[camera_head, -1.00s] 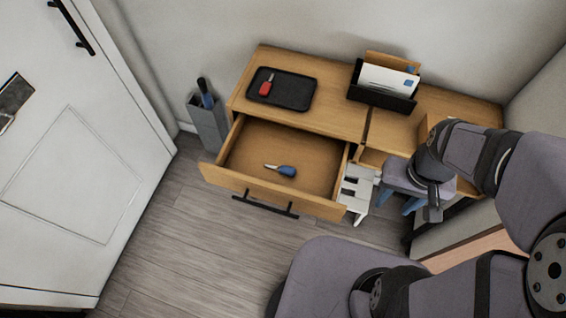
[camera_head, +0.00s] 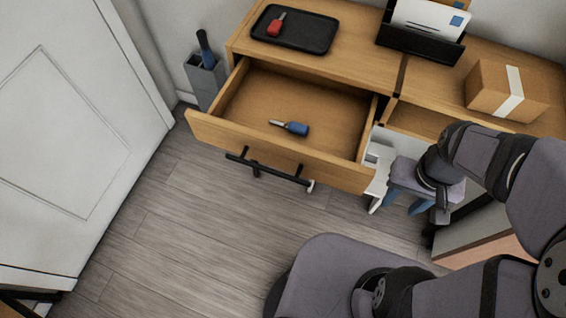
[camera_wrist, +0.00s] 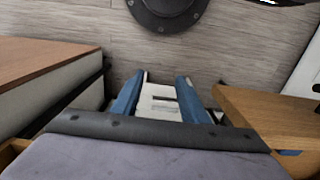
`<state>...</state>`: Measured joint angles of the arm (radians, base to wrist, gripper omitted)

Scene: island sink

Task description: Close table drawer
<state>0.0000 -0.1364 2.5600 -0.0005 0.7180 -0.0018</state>
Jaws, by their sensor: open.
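The wooden table drawer (camera_head: 270,152) is pulled well out of the left part of the table (camera_head: 350,55) in the head view. A black bar handle (camera_head: 270,170) is on its front. A tool with a blue handle (camera_head: 295,128) lies inside. My gripper (camera_head: 407,203) hangs to the right of the drawer front, apart from it, with its blue fingers pointing down. The jaws are open. In the wrist view my gripper (camera_wrist: 158,96) shows a white object (camera_wrist: 160,100) beyond and between its fingers; contact cannot be told.
A black tray (camera_head: 295,30) with a red-handled item (camera_head: 276,23), a letter holder (camera_head: 420,45) and a cardboard box (camera_head: 507,90) stand on the table. A grey bin (camera_head: 205,82) stands left of it. A white door (camera_head: 85,120) is at left. Floor before the drawer is clear.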

